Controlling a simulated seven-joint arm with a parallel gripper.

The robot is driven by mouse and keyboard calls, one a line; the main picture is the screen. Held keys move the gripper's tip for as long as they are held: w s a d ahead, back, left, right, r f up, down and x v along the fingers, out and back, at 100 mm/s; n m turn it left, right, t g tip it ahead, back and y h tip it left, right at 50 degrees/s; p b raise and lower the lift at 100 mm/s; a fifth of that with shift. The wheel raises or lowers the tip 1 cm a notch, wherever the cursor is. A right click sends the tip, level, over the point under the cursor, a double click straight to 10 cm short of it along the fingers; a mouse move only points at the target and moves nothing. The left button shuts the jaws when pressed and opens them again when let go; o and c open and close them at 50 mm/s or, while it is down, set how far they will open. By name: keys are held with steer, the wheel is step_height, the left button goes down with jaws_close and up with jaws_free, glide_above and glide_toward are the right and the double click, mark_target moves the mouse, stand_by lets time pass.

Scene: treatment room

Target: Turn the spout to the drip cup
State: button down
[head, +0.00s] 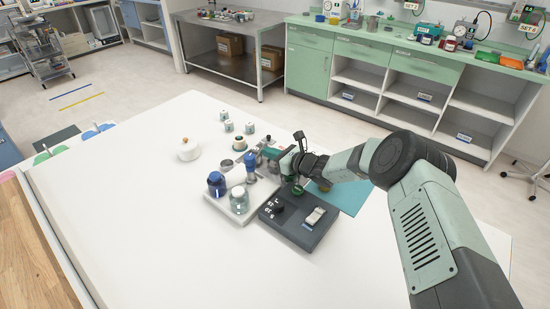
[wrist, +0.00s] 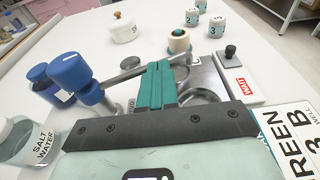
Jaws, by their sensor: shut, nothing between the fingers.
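My gripper (head: 271,153) is over the middle of the white table, its teal fingers (wrist: 156,86) shut and empty. In the wrist view they are close to a metal fixture with a grey plate (wrist: 207,75). I cannot clearly pick out the drip cup.
A blue jar (head: 216,183) and a clear salt water jar (head: 239,200) stand on a white tray. A dark box (head: 288,229) with a switch is right of it. A white lidded pot (head: 188,150) and small numbered jars (head: 228,126) stand behind. The table's left side is clear.

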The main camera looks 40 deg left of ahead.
steer(key=shift+s+a, duration=0.1)
steer(key=shift+a, duration=1.35)
steer(key=shift+s+a, duration=0.25)
steer(key=shift+a, duration=0.4)
steer(key=shift+s+a, duration=0.2)
steer(key=shift+a, duration=0.4)
steer(key=shift+s+a, duration=0.4)
steer(key=shift+a, duration=0.15)
steer(key=shift+s+a+n+g, duration=0.15)
steer(key=shift+n+g, duration=0.2)
steer(key=shift+g, duration=0.15)
steer(key=shift+s+a+n+g, duration=0.1)
steer(key=shift+a+n+g, duration=0.05)
steer(key=shift+n+g, duration=0.3)
